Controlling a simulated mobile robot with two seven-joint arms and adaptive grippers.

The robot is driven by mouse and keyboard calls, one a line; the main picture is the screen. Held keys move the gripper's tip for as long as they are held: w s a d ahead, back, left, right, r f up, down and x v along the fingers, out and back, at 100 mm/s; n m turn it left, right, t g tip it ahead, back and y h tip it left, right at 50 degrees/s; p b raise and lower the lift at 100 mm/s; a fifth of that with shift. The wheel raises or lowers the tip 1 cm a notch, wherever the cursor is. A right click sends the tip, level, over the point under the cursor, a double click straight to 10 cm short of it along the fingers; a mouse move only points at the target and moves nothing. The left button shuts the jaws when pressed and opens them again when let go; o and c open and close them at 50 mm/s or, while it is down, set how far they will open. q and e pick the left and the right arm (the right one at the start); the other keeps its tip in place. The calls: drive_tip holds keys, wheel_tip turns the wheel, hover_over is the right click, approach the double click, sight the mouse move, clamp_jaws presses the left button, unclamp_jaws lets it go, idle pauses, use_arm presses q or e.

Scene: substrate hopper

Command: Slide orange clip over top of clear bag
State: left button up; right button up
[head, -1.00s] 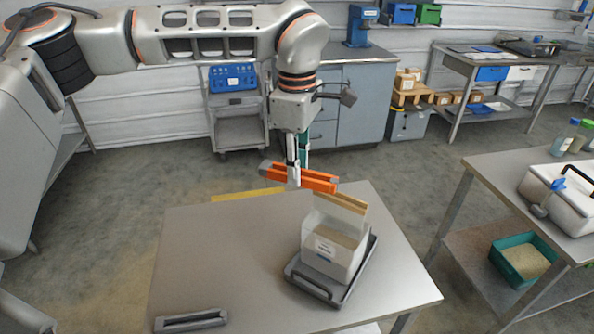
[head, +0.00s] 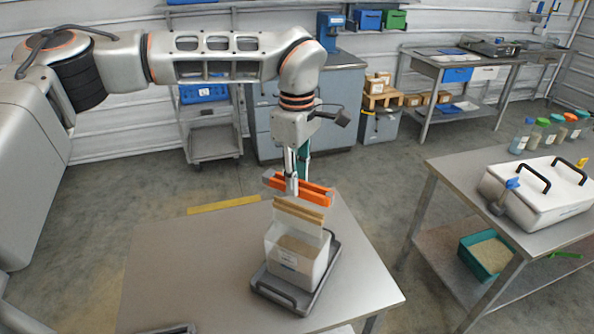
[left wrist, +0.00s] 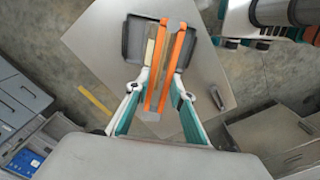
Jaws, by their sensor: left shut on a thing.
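My left gripper (head: 292,188) is shut on the orange clip (head: 315,196), whose two long orange bars have grey ends. In the head view the clip is right above the clear bag's (head: 296,257) tan top edge and roughly in line with it. I cannot tell whether they touch. The bag stands upright, part filled with tan grain, in a dark grey tray (head: 262,287). In the left wrist view the clip (left wrist: 173,70) lies between the fingers, with tan strip beside its left bar. My right gripper (left wrist: 265,40) seems to show at that view's upper right, jaws unclear.
A yellow strip (head: 223,204) lies behind the table. A second table at right holds a white box (head: 540,190) and several bottles, with a teal bin (head: 487,254) on its lower shelf.

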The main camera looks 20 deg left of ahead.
sight(297, 210)
use_arm(q)
drive_tip(key=shift+f+b, duration=0.45)
drive_tip(key=shift+f, duration=2.95)
use_arm(e)
drive_tip(key=shift+w+a+r, duration=0.3)
drive_tip(key=shift+w+a, duration=0.1)
drive_tip(key=shift+w, duration=0.1)
drive_tip(key=shift+f, duration=0.1)
drive_tip(key=shift+s+r, duration=0.1)
drive_tip(key=shift+r, duration=0.1)
use_arm(q)
drive_tip(key=o, duration=1.1)
